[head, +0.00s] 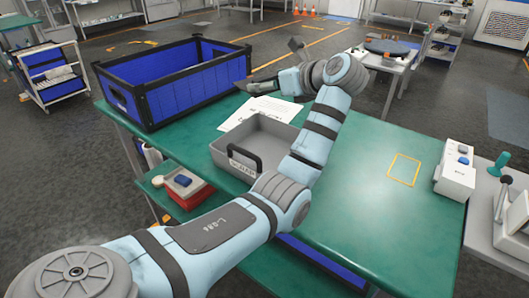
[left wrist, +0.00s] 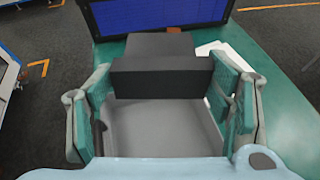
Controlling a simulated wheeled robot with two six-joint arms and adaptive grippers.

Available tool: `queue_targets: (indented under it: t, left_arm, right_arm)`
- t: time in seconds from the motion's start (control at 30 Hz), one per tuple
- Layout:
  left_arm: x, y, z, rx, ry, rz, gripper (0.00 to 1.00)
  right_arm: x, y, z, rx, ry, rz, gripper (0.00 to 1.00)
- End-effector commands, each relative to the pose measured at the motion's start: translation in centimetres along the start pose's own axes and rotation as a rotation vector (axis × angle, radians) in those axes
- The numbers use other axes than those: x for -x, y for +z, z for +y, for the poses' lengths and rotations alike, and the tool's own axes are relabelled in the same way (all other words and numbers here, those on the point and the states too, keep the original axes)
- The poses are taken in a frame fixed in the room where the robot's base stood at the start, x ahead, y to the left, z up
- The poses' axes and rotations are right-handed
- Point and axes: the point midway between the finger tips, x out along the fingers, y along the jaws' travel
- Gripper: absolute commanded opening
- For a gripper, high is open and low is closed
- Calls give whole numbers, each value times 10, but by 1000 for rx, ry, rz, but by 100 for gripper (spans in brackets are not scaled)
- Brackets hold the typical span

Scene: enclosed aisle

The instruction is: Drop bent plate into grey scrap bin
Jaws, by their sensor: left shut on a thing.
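The bent plate (left wrist: 160,78) is dark grey and shows two faces meeting at a fold in the left wrist view. My left gripper (head: 276,84) is shut on it, with a green-padded finger on each side. In the head view the gripper is above the table, beyond the grey scrap bin (head: 219,153); the arm partly hides the plate and the bin's right side. The bin is an open tray with a dark handle and a label on its front. A light grey surface, apparently the bin, shows below the plate in the wrist view. My right gripper is not in view.
A blue crate with a black frame (head: 185,92) stands behind the bin on the green table (head: 345,215). White paper (head: 262,108) lies between them. A white control box (head: 455,170) is at the right edge. The table's right half, with a yellow outline, is clear.

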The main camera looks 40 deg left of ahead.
Motion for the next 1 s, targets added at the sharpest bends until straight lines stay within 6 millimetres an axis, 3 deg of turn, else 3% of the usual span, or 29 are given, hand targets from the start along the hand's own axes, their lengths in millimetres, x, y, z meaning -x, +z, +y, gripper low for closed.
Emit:
queue_targets:
  t: [0.4,0.7,0.73,0.8,0.87,1.0]
  left_arm:
    - [-24,-55,0,0,-1,1,49]
    - [-25,-58,0,0,-1,0,49]
    - [-25,-57,0,0,-1,0,76]
    - [-25,-57,0,0,-1,0,87]
    - [-25,-57,0,0,-1,1,96]
    - [-25,-57,0,0,-1,1,96]
  right_arm:
    - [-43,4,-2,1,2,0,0]
    - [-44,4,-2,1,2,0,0]
    - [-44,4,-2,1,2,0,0]
    - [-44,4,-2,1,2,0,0]
    - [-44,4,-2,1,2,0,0]
    - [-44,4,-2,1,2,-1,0]
